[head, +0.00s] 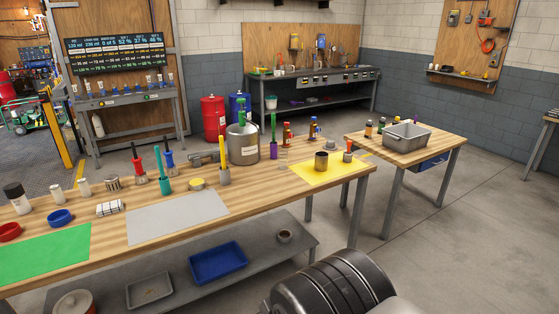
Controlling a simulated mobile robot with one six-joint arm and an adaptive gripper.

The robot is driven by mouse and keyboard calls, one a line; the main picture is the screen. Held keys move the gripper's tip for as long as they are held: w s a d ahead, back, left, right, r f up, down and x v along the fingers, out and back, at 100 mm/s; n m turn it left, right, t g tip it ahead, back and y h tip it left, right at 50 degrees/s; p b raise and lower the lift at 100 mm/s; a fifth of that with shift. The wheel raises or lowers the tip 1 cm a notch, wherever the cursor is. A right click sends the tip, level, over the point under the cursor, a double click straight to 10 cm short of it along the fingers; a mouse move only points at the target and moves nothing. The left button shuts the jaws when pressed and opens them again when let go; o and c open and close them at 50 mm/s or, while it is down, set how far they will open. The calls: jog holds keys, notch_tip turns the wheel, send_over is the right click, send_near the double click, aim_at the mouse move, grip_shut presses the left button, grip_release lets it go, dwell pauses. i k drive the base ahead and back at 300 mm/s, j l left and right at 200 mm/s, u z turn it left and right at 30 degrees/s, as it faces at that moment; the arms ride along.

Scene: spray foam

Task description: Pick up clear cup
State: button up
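A small pale see-through vessel (283,154), which looks like the clear cup, stands on the long wooden workbench (265,190). It is just right of a purple-and-green upright tool (273,136) and left of the yellow mat (325,173). It is small in the head view, so its rim and contents cannot be made out. A dark rounded part of my own arm fills the bottom centre. My gripper is not in view, so its distance from the cup and its state cannot be seen.
A grey pot (242,145) and a dark brown can (321,161) stand near the cup. Small bottles (286,134) stand behind it. A grey mat (178,216) and a green mat (45,254) are bare. A side table (430,151) holds a grey tub (405,136). Floor at right is clear.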

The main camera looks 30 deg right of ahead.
aim_at(283, 159)
jog(key=i+l+u, duration=0.1)
jog(key=i+l, duration=0.55)
jog(key=i+l+u, duration=0.15)
jog(key=i+l, duration=0.2)
jog(key=l, duration=0.15)
jog(key=i+l, duration=0.3)
jog(key=l, duration=0.15)
jog(key=i+l+u, duration=0.15)
jog(key=i+l, duration=0.45)
jog(key=l, duration=0.25)
jog(key=u, duration=0.05)
